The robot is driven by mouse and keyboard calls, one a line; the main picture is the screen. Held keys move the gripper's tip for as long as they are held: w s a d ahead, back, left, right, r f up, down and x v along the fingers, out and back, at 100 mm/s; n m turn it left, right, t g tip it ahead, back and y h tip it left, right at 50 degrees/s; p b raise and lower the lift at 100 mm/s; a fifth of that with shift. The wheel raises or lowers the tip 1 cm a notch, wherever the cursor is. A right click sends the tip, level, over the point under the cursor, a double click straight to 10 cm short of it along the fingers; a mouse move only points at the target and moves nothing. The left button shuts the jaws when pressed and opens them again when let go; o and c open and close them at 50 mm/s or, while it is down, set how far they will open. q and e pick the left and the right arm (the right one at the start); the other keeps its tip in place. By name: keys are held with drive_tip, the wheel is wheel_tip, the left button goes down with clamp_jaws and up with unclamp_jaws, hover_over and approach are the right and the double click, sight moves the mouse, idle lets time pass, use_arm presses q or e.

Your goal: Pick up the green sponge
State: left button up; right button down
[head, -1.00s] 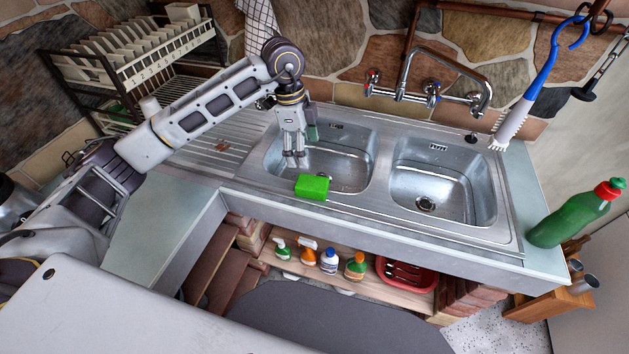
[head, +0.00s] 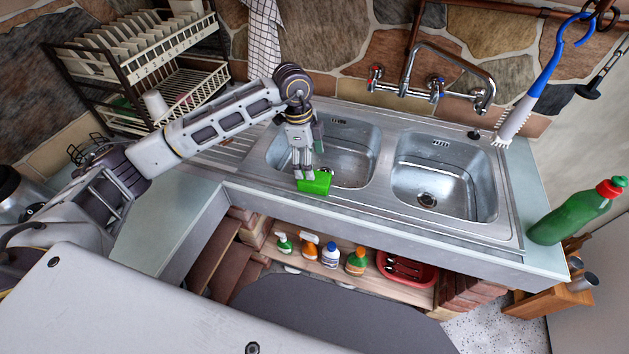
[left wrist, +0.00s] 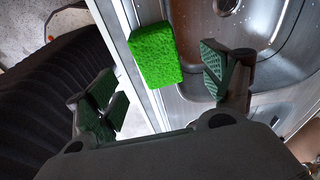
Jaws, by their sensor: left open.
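The green sponge (head: 316,183) lies at the front rim of the left sink basin in the head view. My right gripper is not in view.
The double sink has a left basin (head: 350,160) and a right basin (head: 440,190), with a tap (head: 440,60) behind. A green bottle (head: 570,220) stands on the right counter. A dish rack (head: 140,60) is at the back left. Spray bottles (head: 310,250) stand on the shelf below.

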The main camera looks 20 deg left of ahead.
sight(314, 182)
use_arm(q)
drive_tip(key=shift+d+f, duration=0.2)
drive_tip(key=shift+f, duration=1.05)
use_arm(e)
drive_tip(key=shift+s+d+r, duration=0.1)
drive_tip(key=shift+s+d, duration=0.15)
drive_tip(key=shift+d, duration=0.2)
use_arm(q)
drive_tip(key=shift+s+d+f+p, duration=0.1)
drive_tip(key=shift+d+f+p, duration=0.1)
drive_tip(key=shift+f, duration=0.25)
drive_tip(key=shift+s+d+f+p, duration=0.1)
drive_tip(key=shift+f+p, duration=0.1)
drive_tip(key=shift+f, duration=0.2)
drive_tip(key=shift+d+f, duration=0.2)
drive_tip(key=shift+f, duration=0.75)
drive_tip(key=shift+d+f, duration=0.1)
drive_tip(key=shift+f, duration=0.6)
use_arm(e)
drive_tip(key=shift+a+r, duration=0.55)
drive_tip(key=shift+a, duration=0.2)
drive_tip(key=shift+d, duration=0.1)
use_arm(q)
drive_tip(key=shift+c, duration=0.2)
drive_tip(key=c, duration=0.9)
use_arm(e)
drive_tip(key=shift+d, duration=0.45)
